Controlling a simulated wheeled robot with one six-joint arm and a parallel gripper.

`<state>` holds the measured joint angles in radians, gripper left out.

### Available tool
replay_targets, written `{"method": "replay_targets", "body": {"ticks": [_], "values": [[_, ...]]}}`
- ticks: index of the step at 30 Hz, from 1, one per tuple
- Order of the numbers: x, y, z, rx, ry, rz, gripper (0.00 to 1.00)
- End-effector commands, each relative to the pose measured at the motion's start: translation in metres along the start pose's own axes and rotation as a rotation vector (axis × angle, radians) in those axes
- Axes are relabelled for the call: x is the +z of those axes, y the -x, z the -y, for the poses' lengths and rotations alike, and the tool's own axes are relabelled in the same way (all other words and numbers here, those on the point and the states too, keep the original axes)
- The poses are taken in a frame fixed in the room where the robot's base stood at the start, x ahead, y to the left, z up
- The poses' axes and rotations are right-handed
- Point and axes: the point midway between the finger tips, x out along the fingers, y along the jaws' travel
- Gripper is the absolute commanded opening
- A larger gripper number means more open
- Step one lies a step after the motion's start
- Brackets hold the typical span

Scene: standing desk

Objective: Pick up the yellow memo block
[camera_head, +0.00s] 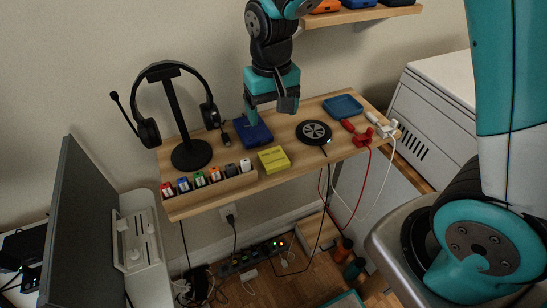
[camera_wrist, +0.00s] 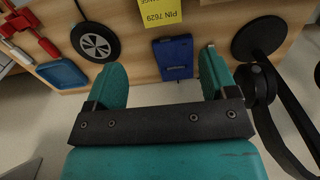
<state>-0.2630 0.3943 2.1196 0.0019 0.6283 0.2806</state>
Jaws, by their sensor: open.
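The yellow memo block (camera_head: 273,159) lies flat near the front edge of the wooden desk shelf, right of the row of small coloured items. In the wrist view the yellow memo block (camera_wrist: 160,12) is cut off by the top edge, with printed text "PIN 7629" on it. My gripper (camera_head: 269,107) hangs above the back of the shelf, behind the block and over a blue box-like item (camera_head: 252,134). In the wrist view my gripper (camera_wrist: 164,78) is open and empty, with the blue item (camera_wrist: 173,58) seen between and beyond its fingers.
A black headphone stand (camera_head: 191,154) stands left. A wooden holder (camera_head: 212,192) of small coloured items sits left of the block. A round black disc (camera_head: 314,132), a blue tray (camera_head: 343,106) and a red clamp-like item (camera_head: 363,137) lie right. Cables hang off the front edge.

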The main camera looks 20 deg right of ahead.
Motion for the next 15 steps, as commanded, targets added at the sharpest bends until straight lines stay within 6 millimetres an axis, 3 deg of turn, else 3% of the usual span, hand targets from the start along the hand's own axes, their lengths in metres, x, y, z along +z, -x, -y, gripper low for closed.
{"method": "replay_targets", "body": {"ticks": [6,15], "values": [[0.001,-0.049,0.000,0.001,0.002,0.006,0.79],[0.001,-0.077,0.001,-0.001,0.002,0.002,0.79]]}}
